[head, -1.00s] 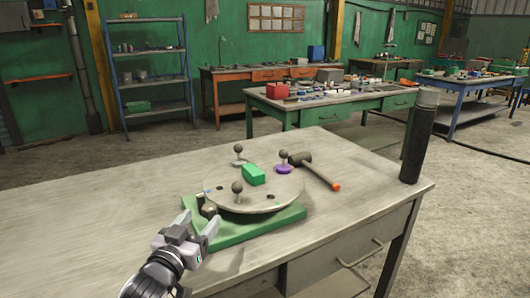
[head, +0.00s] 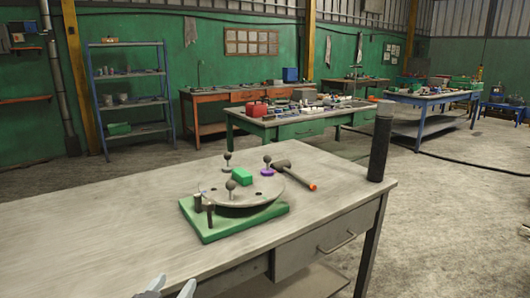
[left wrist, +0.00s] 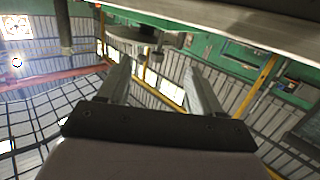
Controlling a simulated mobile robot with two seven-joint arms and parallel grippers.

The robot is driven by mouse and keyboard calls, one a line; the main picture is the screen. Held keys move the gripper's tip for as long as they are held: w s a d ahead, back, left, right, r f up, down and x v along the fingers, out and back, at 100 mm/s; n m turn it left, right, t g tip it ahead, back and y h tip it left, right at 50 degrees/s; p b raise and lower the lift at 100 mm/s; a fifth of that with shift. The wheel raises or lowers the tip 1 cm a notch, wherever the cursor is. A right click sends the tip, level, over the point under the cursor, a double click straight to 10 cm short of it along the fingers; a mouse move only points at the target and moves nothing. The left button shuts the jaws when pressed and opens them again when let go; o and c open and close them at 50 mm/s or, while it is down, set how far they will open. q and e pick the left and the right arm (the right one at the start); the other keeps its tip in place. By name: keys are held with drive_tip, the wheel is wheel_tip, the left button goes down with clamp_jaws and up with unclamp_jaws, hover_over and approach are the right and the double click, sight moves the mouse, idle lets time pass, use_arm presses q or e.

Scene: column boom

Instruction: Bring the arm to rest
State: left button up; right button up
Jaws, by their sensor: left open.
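My left gripper (head: 172,287) shows only as fingertips at the bottom edge of the head view, in front of the workbench's near edge. In the left wrist view its two fingers (left wrist: 160,85) stand apart with nothing between them. The grey workbench (head: 90,235) carries a round grey disc (head: 225,196) on a green base plate (head: 255,222). On the disc are a green block (head: 242,176) and several dark ball-topped knobs, one with a purple foot (head: 267,169). My right gripper is in neither view.
A hammer (head: 297,177) with an orange handle end lies beside the disc. A dark upright cylinder (head: 380,143) stands at the bench's right corner. The left part of the bench top is bare. Other tables and a blue shelf (head: 128,90) stand farther back.

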use_arm(q)
drive_tip(key=s+f+g, duration=0.3)
drive_tip(key=s+f, duration=0.6)
drive_tip(key=s, duration=0.3)
drive_tip(key=s+f+g, duration=0.3)
drive_tip(key=s+f, duration=0.7)
drive_tip(key=s, duration=0.1)
drive_tip(key=shift+s+a+y, duration=0.3)
drive_tip(key=shift+s+a, duration=0.1)
